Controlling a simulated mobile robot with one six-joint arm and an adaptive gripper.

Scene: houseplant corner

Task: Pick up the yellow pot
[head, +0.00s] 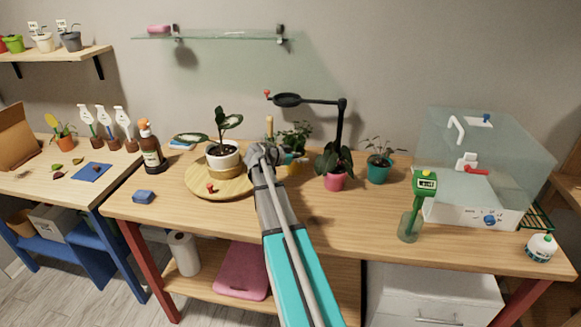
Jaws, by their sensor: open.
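The yellow pot (294,167) stands on the wooden workbench, right of the round wooden board, with a green leafy plant (293,138) in it. My arm reaches in from the bottom of the head view, and my gripper (265,153) is just left of the yellow pot, partly in front of it. The gripper is open. Its fingertips are small and hard to make out, and I cannot tell whether they touch the pot. I see nothing held.
A white pot (222,161) stands on the round board (205,186) to the left. A pink pot (335,181) and a black lamp (342,125) stand close on the right, with a teal pot (378,171) beyond. The bench's front left is mostly clear.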

